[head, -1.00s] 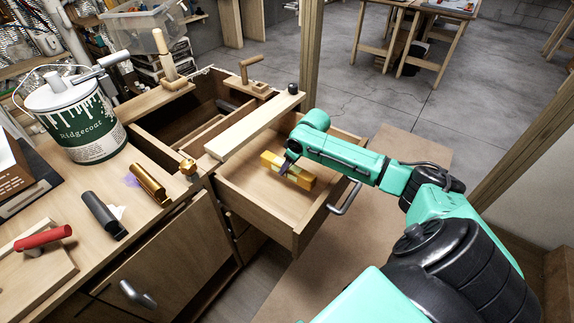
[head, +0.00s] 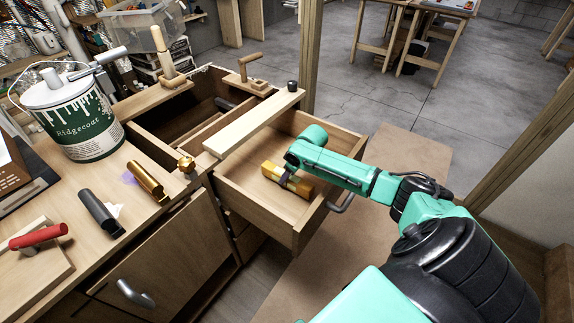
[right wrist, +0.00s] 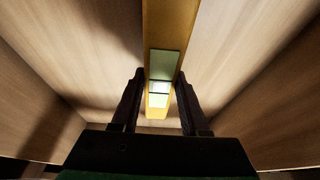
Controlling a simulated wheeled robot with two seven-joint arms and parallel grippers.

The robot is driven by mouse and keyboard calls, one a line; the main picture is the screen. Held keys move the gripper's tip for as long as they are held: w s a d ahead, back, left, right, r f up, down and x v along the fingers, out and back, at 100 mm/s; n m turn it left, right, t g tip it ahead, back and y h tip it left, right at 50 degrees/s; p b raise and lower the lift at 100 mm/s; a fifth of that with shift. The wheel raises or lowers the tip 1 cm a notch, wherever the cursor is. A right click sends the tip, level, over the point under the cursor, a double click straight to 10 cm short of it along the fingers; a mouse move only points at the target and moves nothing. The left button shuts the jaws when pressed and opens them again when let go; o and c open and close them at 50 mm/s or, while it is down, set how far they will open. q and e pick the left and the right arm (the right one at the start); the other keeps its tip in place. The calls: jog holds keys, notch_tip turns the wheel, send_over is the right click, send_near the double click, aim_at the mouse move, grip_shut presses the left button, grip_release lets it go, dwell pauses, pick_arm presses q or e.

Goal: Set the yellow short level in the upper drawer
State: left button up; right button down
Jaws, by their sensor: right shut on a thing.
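The yellow short level (head: 302,188) is inside the open upper drawer (head: 262,207), low over or on its floor; I cannot tell whether it touches. My right gripper (head: 287,176) is shut on the level near its middle, reaching down from above. In the right wrist view the level (right wrist: 170,35) runs between the two fingers of the gripper (right wrist: 160,78), with its pale green vial window showing. The drawer's wooden floor and walls surround it there. My left gripper is not in view.
A paint can (head: 80,120), a brass cylinder (head: 147,181), a black cylinder (head: 100,212) and a red-handled tool (head: 38,237) are on the bench at left. The drawer's front part is bare.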

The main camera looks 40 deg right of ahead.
jog(key=shift+f, duration=0.5)
dwell(0.5)
jog(key=shift+c, duration=1.7)
grip_release()
jog(key=p+v, duration=0.2)
jog(key=v, duration=1.2)
jog(key=shift+r, duration=0.25)
